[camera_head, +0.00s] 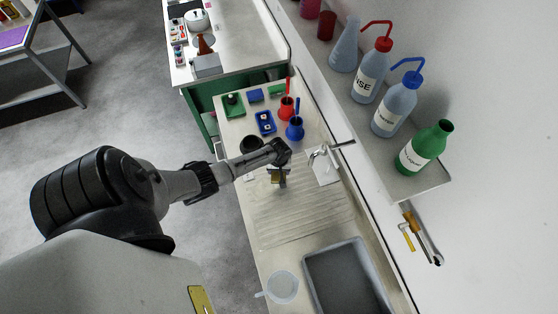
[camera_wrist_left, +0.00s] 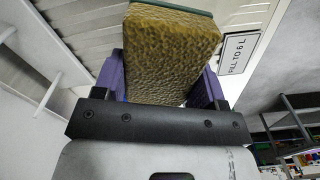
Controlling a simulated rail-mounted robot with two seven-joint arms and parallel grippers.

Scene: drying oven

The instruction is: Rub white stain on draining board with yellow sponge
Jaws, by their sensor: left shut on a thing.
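My left gripper (camera_head: 279,171) is over the far end of the pale, ridged draining board (camera_head: 300,215). It is shut on the yellow sponge (camera_head: 275,180). In the left wrist view the sponge (camera_wrist_left: 165,50) stands out between the gripper's purple fingers (camera_wrist_left: 160,85), with a green strip along its far edge. I cannot tell whether the sponge touches the board. I cannot make out the white stain for certain; the gripper and sponge cover part of the board. My right gripper is not in view.
A tap (camera_head: 318,155) stands right of the gripper. Beyond are a blue tray (camera_head: 265,122) and red (camera_head: 287,108) and blue (camera_head: 295,128) containers. A grey basin (camera_head: 345,280) and a clear jug (camera_head: 282,287) are at the near end. A bottle shelf (camera_head: 425,178) runs along the right wall.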

